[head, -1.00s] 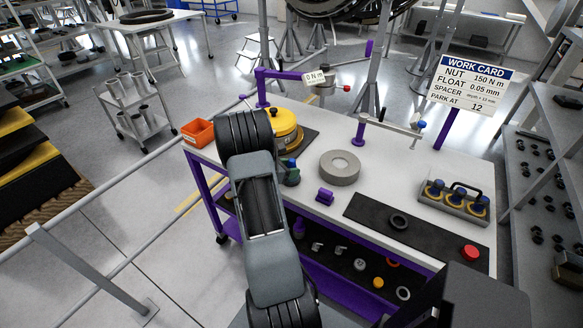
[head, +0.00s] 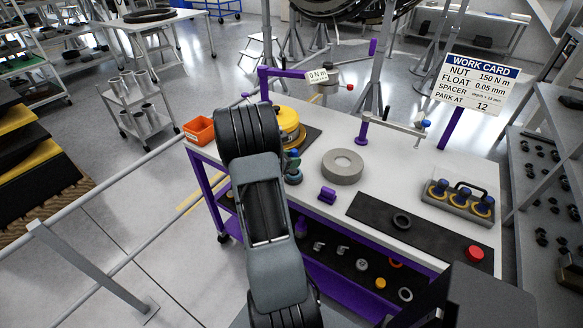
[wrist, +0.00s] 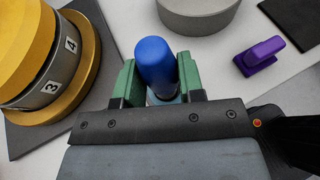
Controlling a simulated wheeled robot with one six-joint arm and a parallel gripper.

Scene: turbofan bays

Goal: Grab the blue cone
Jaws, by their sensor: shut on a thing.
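The blue cone (wrist: 154,65) stands between the two green fingers of my gripper (wrist: 157,80) in the wrist view, with its rounded tip pointing away from the wrist. The fingers are shut on it from both sides. Its lower part is hidden by the gripper body. In the head view my gripper (head: 293,170) is at the left part of the bench, just right of the yellow-topped cylinder; my arm hides most of it and the cone there is barely visible.
The yellow numbered cylinder (wrist: 45,60) stands close left of my gripper on a dark mat. A grey ring (head: 342,167) and a purple block (head: 327,195) lie to the right. An orange bin (head: 199,130) sits at the bench's left end. A work card (head: 476,83) stands behind.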

